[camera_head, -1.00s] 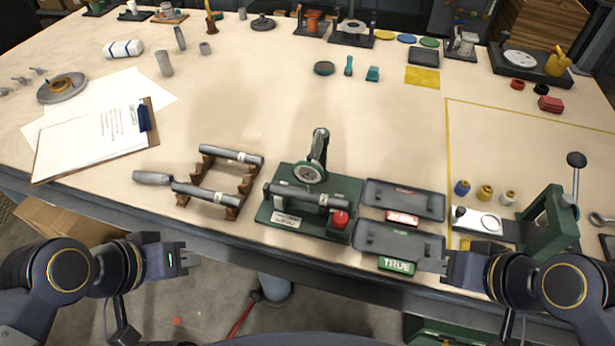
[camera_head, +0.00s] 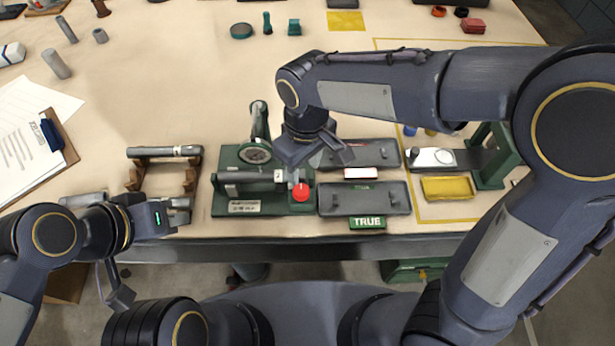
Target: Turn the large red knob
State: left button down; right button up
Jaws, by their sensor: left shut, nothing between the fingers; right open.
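The large red knob (camera_head: 300,192) sits at the right end of the green measuring fixture (camera_head: 232,203), which carries a dial gauge (camera_head: 256,152) and a grey cylinder (camera_head: 245,176). My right gripper (camera_head: 318,168) is open and points down just behind and above the knob. One finger appears close to the knob's back edge; I cannot tell whether it touches. The other finger is over the upper grey tray. My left gripper (camera_head: 180,212) is shut and empty, left of the fixture at the front of the wooden rack, near its front cylinder.
The wooden rack (camera_head: 134,178) holds grey cylinders left of the fixture. Two grey trays (camera_head: 388,199) lie right of it, with a green TRUE label (camera_head: 367,222) in front. A green press (camera_head: 493,165) and a yellow tray (camera_head: 447,188) stand farther right. A clipboard (camera_head: 62,140) lies left.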

aim_at(301, 189)
jog(key=shift+w+a+f, duration=0.1)
jog(key=shift+a+f, duration=0.2)
jog(key=shift+a, duration=0.1)
jog(key=shift+f, duration=0.3)
notch_tip(301, 189, down, 7)
jog(key=shift+f, duration=0.1)
jog(key=c, duration=0.7)
